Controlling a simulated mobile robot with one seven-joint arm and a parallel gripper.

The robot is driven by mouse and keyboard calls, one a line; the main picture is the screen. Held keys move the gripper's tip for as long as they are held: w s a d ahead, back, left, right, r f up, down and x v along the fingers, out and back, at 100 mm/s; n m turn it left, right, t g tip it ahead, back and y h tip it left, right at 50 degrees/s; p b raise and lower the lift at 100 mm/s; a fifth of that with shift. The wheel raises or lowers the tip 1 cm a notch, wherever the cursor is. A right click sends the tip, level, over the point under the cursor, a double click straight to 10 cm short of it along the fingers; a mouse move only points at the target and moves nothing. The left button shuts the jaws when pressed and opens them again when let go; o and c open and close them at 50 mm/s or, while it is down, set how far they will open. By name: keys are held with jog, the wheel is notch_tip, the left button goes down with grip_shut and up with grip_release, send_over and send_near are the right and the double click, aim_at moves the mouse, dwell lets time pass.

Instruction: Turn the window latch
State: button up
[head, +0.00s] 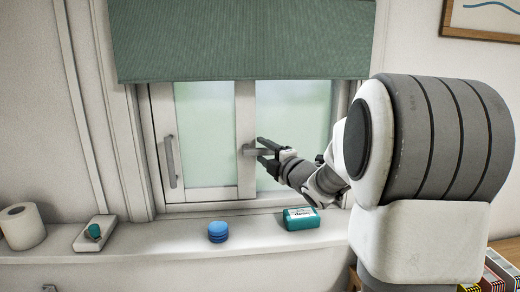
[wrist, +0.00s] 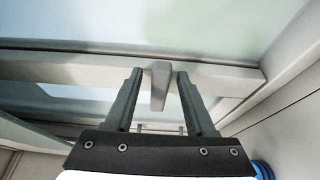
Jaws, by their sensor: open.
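The window latch (head: 248,150) is a small pale grey lever on the middle upright of the white window frame (head: 245,115). In the wrist view the latch (wrist: 159,86) stands out from the frame bar, between my two dark fingers. My gripper (head: 261,147) is open in front of the latch. In the wrist view the fingers of my gripper (wrist: 159,75) lie on either side of the latch, with a visible gap on each side. Its base is partly hidden by the lever itself.
A long grey pull handle (head: 171,161) is on the left sash. A green blind (head: 240,40) hangs above. The sill below holds a toilet roll (head: 22,226), a white tray with a teal item (head: 94,231), a blue round stack (head: 218,232) and a teal box (head: 301,219).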

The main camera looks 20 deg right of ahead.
dwell(0.3)
grip_shut()
dwell(1.3)
